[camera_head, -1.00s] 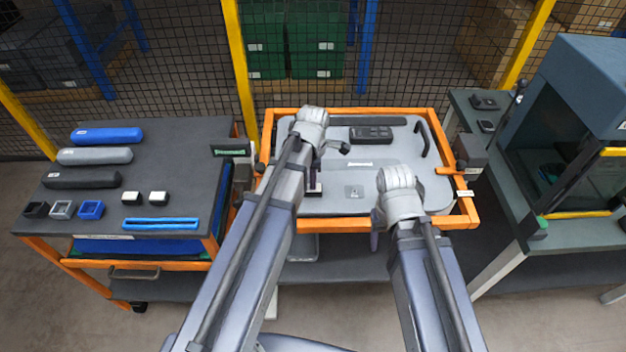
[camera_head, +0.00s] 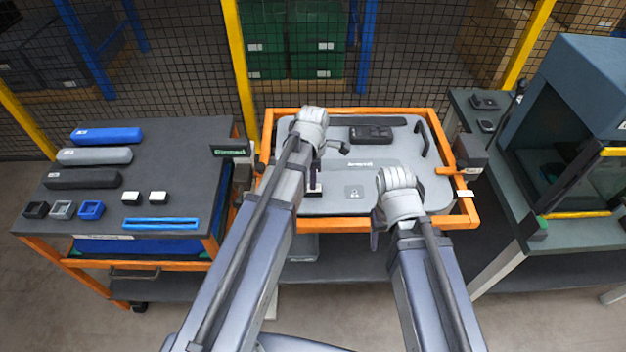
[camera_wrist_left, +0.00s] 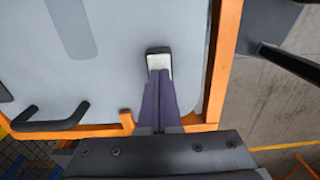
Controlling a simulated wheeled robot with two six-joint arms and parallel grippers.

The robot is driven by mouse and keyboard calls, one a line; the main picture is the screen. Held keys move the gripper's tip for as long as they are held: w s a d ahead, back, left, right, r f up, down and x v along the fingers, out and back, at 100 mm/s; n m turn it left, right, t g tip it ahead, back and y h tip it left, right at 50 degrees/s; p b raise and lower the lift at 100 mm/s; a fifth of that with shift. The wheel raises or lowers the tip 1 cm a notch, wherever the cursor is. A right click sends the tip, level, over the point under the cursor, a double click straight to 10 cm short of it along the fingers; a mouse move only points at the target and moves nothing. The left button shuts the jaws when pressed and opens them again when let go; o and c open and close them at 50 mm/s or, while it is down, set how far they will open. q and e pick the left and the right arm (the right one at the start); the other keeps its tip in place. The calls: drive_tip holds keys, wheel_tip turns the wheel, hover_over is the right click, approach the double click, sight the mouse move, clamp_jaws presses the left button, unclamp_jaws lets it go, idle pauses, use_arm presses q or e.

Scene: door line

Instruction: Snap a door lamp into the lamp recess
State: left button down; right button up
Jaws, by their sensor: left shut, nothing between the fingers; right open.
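The door panel (camera_head: 340,203) lies flat in an orange frame, grey with a dark handle and a dark switch block. A white door lamp (camera_wrist_left: 158,62) with a dark edge around its far end is at the panel's near-left part, where the recess is. My left gripper (camera_wrist_left: 159,78) is shut and empty, its fingertips touching or just above the lamp's white face; in the head view it (camera_head: 316,178) is partly behind my arm. I cannot tell how deep the lamp sits. My right gripper (camera_head: 376,240) is open and empty near the frame's front edge, its fingers mostly hidden.
Two more white lamps (camera_head: 131,198) (camera_head: 158,197) lie on the left cart (camera_head: 185,180) among small bezels, long trim pieces and a blue strip (camera_head: 160,223). A booth (camera_head: 580,130) on a bench stands at right. A mesh fence closes the back.

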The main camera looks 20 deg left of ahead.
use_arm(q)
drive_tip(key=shift+f+b, duration=0.35)
drive_tip(key=shift+r, duration=0.15)
idle(0.3)
wheel_tip(320, 180, up, 7)
drive_tip(key=p, duration=0.7)
drive_tip(key=shift+r, duration=0.1)
wheel_tip(320, 180, up, 8)
drive_tip(key=p, duration=0.8)
drive_tip(key=shift+f, duration=0.25)
idle(0.3)
